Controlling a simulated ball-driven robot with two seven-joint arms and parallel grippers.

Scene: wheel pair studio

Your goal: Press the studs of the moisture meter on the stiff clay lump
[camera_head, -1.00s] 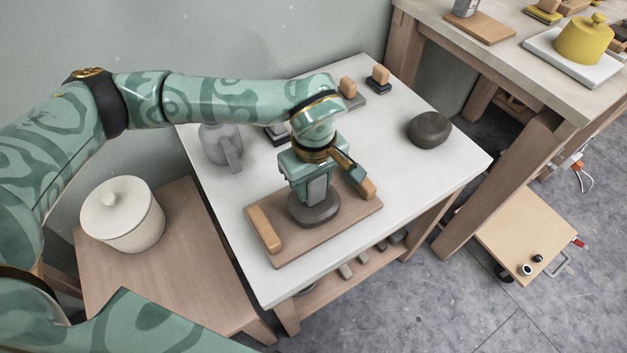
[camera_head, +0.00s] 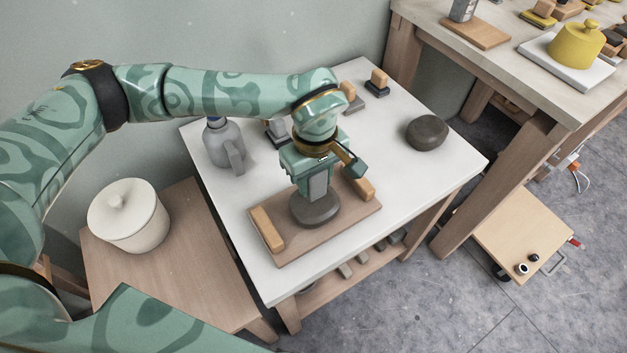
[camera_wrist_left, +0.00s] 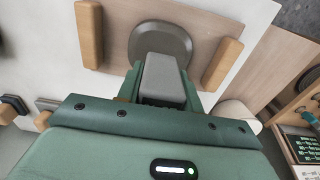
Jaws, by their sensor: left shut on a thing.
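My left gripper (camera_head: 318,186) points down over the wooden board (camera_head: 345,222) on the white table. It is shut on the grey, block-shaped moisture meter (camera_head: 319,184), which also shows between the fingers in the left wrist view (camera_wrist_left: 163,77). Right below the meter is a dark grey, rounded, flat clay lump (camera_head: 316,211), also in the wrist view (camera_wrist_left: 160,32). The meter's lower end and studs are hidden, so I cannot tell whether they touch the lump. A second dark lump (camera_head: 427,132) lies on the table at right. My right gripper is not in view.
Wooden bars (camera_head: 267,229) stand on the board on both sides of the lump. A lidded white pot (camera_head: 128,218) is on the low left table. The white table's right part is mostly clear.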

